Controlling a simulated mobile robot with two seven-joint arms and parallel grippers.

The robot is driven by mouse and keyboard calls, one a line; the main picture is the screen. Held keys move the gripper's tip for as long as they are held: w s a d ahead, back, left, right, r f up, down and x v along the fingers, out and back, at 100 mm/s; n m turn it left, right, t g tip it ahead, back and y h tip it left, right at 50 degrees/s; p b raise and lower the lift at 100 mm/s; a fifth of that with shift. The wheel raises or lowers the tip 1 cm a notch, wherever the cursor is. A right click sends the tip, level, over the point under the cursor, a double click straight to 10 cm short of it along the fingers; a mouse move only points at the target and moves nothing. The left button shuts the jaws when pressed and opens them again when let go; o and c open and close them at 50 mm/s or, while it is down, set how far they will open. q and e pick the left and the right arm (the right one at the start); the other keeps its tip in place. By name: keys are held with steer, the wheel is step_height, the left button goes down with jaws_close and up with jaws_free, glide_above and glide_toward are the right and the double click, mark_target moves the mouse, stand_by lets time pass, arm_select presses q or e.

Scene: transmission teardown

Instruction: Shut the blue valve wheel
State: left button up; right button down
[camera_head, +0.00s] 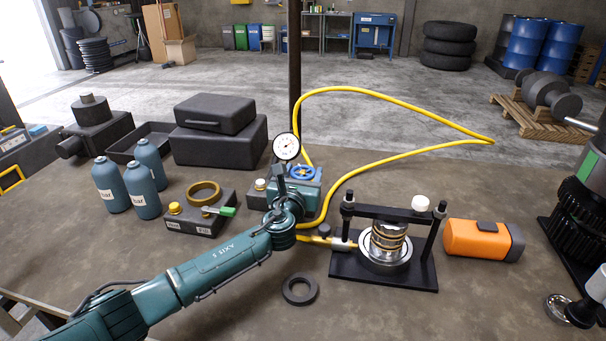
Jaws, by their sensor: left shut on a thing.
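The blue valve wheel (304,172) sits on top of a teal block with a round white dial gauge (287,147) beside it, near the middle of the table. My left arm reaches in from the lower left, and its gripper (291,178) is at the wheel's left side. The left gripper is shut on the wheel; its wrist and dark fingers hide part of the block, and the contact is small in the picture. I cannot see how far the wheel is turned.
A yellow hose (400,93) loops behind the block toward a black press stand (385,277). Blue bottles (147,200), a dark box with a brass ring (203,191) and a green-handled lever stand left. A dark ring (299,302) and orange case (474,240) lie nearby.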

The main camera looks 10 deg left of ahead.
arm_select(q)
steer(key=m+h, duration=0.1)
steer(key=h, duration=0.1)
steer(key=m+h, duration=0.1)
steer(key=h, duration=0.1)
steer(key=shift+a+f+m+g+b, duration=0.1)
steer(key=shift+a+m+g+b, duration=0.1)
steer(key=shift+m+g+b, duration=0.15)
steer(key=m+h+b, duration=0.1)
steer(key=h, duration=0.1)
steer(key=m+g+h+b, duration=0.1)
steer(key=h, duration=0.1)
steer(key=shift+f+m+g, duration=0.1)
steer(key=shift+m+g, duration=0.15)
steer(key=shift+m, duration=0.1)
steer(key=shift+m+g+h+b, duration=0.3)
steer(key=shift+m+h+b, duration=0.1)
steer(key=shift+h+b, duration=0.25)
arm_select(e)
steer(key=shift+w+a+f+t, duration=0.2)
steer(key=shift+a+f+t, duration=0.2)
steer(key=shift+a+f, duration=0.25)
arm_select(q)
steer(key=shift+r+m+h, duration=0.2)
steer(key=shift+m+h, duration=0.1)
steer(key=shift+h, duration=0.05)
arm_select(e)
steer(key=shift+y, duration=0.3)
